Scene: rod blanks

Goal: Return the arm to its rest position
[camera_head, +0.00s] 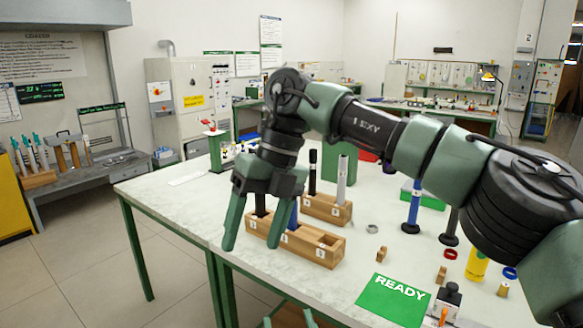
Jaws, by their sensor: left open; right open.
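My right arm (370,127) reaches in from the right across the table. Its gripper (252,246) points down with its fingers apart, at the left end of the front wooden rack (325,254). A black rod (260,204) stands in that rack and shows between the fingers; I see no clear contact. A blue rod (292,216) stands in the same rack, partly hidden by the right finger. My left gripper (288,321) shows only as green fingertips, apart, at the bottom edge below the tabletop; the rest is out of view.
A second wooden rack (326,208) behind holds a black and a grey rod. A blue rod on a base (411,210), rings, a yellow cylinder (476,265), a button box (446,302) and a green READY card (393,300) lie to the right. The table's left part is mostly clear.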

